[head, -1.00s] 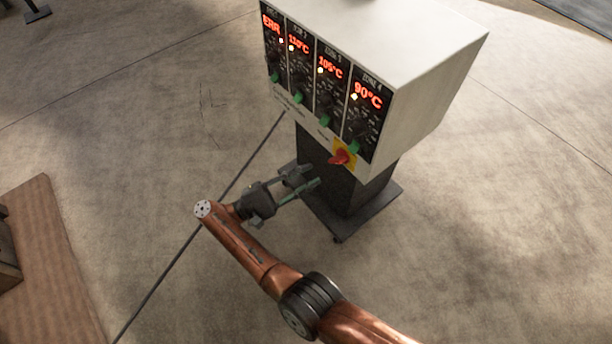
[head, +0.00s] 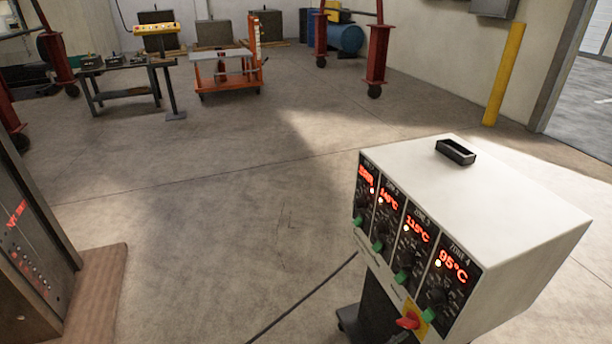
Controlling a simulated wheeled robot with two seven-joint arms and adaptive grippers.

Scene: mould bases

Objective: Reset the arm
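Neither of my arms nor grippers can be made out in the head view. The white control box (head: 500,205) stands on a dark pedestal (head: 376,308) at the lower right. Its front has several zone panels with lit red displays. The zone 4 display (head: 453,265) reads 95°C, and zone 3 (head: 417,230) appears to read 115°C. The leftmost display (head: 366,173) is blurred. Green switches run along the bottom of the panels. A red rotary switch (head: 408,321) on a yellow plate sits below them, near the bottom edge.
A dark cabinet (head: 30,240) with a red display stands on a brown base (head: 97,300) at the left. A black cable (head: 300,300) lies on the floor. An orange lift cart (head: 228,72), a workbench (head: 122,82) and a yellow post (head: 503,75) stand farther back. The middle floor is clear.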

